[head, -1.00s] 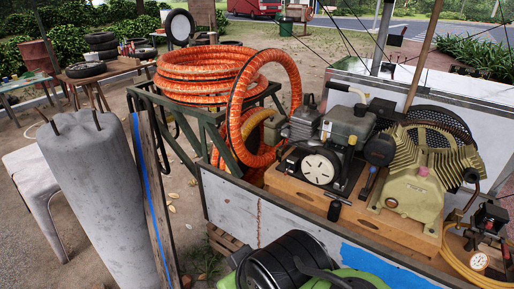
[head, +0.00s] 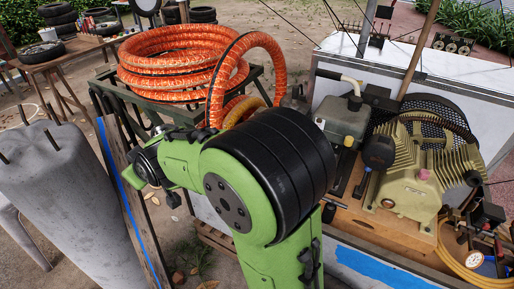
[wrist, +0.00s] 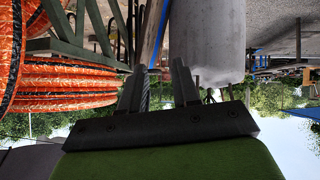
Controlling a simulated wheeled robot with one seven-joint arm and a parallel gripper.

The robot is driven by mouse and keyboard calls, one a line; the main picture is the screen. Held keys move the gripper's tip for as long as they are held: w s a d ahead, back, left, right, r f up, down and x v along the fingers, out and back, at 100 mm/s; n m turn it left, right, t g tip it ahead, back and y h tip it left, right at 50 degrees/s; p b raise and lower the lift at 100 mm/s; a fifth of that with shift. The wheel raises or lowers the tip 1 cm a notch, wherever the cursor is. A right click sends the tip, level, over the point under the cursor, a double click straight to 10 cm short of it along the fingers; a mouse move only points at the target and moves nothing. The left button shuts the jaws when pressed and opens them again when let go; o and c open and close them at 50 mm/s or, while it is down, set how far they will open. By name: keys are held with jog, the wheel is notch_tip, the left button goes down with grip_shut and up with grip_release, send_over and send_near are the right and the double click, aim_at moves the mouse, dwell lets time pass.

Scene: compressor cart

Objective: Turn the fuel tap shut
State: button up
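The small engine with its grey fuel tank (head: 343,119) stands on the wooden board of the cart in the head view. My green and black arm covers the engine's lower front, including the round white recoil cover seen a second ago. I cannot make out the fuel tap; it is hidden or too small to tell. In the wrist view, which looks upside down, my gripper (wrist: 158,84) has its two grey fingers apart with nothing between them. It points away from the engine, toward the grey concrete pillar (wrist: 196,35). The pillar also shows in the head view (head: 65,205).
Orange hose coils (head: 165,65) lie on a green metal stand left of the engine. The tan compressor (head: 413,180) stands right of it. A plank with a blue stripe (head: 130,205) leans by the pillar. A yellow hose and gauge (head: 475,259) are at the right.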

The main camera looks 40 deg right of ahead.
jog(key=w+d+f+m+t+p, duration=0.1)
jog(key=w+d+f+t+p, duration=0.1)
jog(key=w, duration=0.5)
jog(key=w+d+f+m+t+p, duration=0.1)
jog(key=w+d+f+t+p, duration=0.15)
jog(key=w, duration=0.55)
jog(key=w+d+f+m+t+h+p, duration=0.2)
jog(key=d+f+m+h+p, duration=0.3)
jog(key=d, duration=0.4)
jog(key=s+d+f+m+g+h+p, duration=0.2)
jog(key=s+d+f+m+g+h, duration=0.5)
jog(key=s, duration=0.3)
jog(key=s+d+f+m+g+h+p, duration=0.2)
jog(key=s+d+f+m+g+h, duration=0.3)
jog(key=s+d+f, duration=0.4)
jog(key=shift+n+h, duration=0.5)
jog(key=shift+h, duration=0.1)
jog(key=b+x, duration=1.2)
jog(key=b, duration=1.4)
jog(key=shift+s+r, duration=0.15)
jog(key=shift+w+d+r, duration=0.2)
jog(key=shift+d+r, duration=0.1)
jog(key=shift+d, duration=0.3)
